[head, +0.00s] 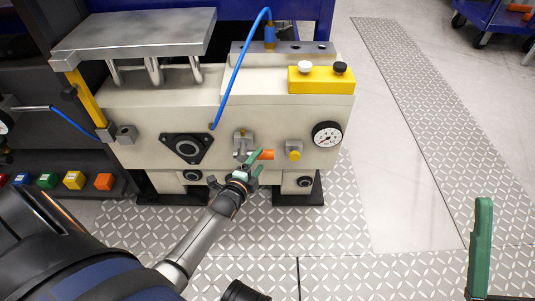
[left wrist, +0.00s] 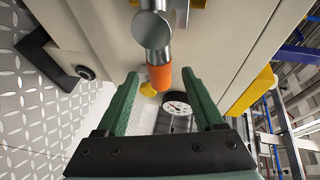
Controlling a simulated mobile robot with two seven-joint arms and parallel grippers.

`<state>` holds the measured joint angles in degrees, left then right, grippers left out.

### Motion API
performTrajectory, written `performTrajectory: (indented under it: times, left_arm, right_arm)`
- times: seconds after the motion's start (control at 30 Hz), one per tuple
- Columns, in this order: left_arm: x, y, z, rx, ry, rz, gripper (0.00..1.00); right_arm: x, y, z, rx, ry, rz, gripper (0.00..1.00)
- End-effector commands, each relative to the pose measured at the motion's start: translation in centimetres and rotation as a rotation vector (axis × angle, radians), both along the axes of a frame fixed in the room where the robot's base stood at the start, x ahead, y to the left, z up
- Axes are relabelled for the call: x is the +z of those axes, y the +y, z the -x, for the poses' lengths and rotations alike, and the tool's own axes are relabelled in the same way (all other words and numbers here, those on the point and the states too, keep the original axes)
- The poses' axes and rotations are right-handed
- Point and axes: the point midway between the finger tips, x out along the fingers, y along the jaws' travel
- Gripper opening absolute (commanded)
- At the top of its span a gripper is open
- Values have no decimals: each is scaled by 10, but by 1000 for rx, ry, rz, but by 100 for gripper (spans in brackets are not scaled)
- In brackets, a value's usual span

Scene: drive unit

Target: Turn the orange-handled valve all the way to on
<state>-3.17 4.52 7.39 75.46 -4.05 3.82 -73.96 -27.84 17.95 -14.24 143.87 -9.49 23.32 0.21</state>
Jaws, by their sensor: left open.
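The valve (head: 243,141) is a grey metal fitting on the front of the beige drive unit. Its orange handle (head: 267,154) points to the right in the head view. My left gripper (head: 256,163) is at the handle, with green fingers open. In the left wrist view, the orange handle (left wrist: 160,77) shows between the two fingertips, with gaps on both sides, below the round metal valve stem (left wrist: 153,30). I cannot tell how deep the handle sits between the fingers. Part of my right gripper (head: 481,245), a green finger, shows at the lower right, away from the unit.
Right of the valve are a yellow knob (head: 294,150) and a round gauge (head: 327,134). A black flange (head: 186,148) is to its left. A blue hose (head: 240,70) arcs above. A yellow box (head: 321,79) with two buttons sits on top.

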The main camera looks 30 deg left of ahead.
Motion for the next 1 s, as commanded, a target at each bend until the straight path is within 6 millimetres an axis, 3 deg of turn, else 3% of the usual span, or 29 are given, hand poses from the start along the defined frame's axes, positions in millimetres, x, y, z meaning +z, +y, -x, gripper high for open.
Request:
performTrajectory:
  times: [0.03,0.2,0.4,0.83,1.0]
  left_arm:
    - [-7,2,-12,0,-2,-1,69]
    - [-15,6,-43,-1,-1,-1,69]
    - [-19,9,-66,0,0,0,69]
    - [-18,10,-73,0,1,0,69]
    - [-18,10,-73,0,1,1,50]
  right_arm:
    - [-13,1,0,1,4,3,75]
    - [-31,3,-1,-7,8,20,75]
    - [-45,5,-2,-12,11,34,75]
    - [-48,6,-3,-16,16,41,75]
    - [-48,6,-3,-15,17,40,75]
